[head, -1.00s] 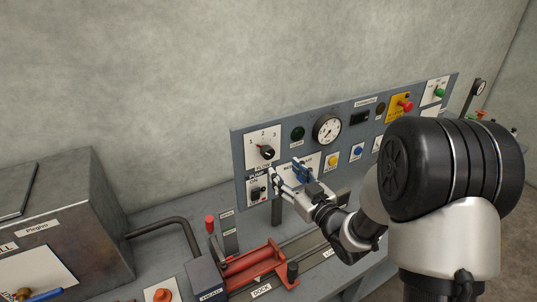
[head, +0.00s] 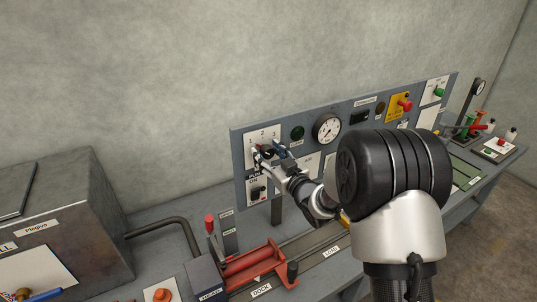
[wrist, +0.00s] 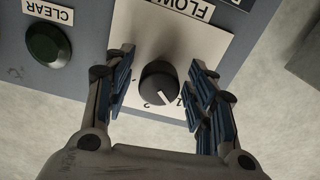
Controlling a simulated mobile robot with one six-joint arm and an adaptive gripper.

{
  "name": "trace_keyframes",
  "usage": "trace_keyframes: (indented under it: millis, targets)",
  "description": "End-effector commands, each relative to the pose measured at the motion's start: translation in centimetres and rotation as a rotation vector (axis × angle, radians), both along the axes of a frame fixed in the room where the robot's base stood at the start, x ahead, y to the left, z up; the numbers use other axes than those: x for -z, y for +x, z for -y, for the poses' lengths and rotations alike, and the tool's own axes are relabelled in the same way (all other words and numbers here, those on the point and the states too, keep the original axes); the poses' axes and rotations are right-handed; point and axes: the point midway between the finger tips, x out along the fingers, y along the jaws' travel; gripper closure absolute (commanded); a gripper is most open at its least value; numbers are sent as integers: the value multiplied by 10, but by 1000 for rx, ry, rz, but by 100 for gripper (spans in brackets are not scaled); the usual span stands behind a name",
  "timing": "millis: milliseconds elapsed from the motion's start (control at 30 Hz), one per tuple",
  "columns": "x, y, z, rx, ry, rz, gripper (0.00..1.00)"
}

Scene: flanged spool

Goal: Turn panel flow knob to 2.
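The flow knob (wrist: 159,83) is a round black knob with a white pointer line on a white plate (wrist: 200,40) marked FLOW. In the wrist view, which shows the panel upside down, its pointer aims between the 2 and the 1 marks. My gripper (wrist: 161,85) is open, with one finger on each side of the knob and a visible gap at both sides. In the head view my gripper (head: 268,153) is at the flow plate (head: 252,140) and hides most of the knob.
A green CLEAR button (wrist: 48,45) sits beside the flow plate. Below the plate is a pump switch (head: 257,191). A gauge (head: 327,129) and a red button (head: 405,106) are farther right on the panel. A red clamp (head: 250,264) lies on the bench below.

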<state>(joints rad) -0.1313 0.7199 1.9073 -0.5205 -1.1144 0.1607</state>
Motion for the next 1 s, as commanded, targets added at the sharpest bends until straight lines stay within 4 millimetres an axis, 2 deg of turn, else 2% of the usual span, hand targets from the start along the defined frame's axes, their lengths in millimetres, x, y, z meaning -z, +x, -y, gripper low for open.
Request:
trace_keyframes:
  millis: [67,600,1000]
  targets:
    - [0,0,0,0,0,0,56]
    - [0,0,0,0,-1,1,92]
    - [0,0,0,0,70,-45,92]
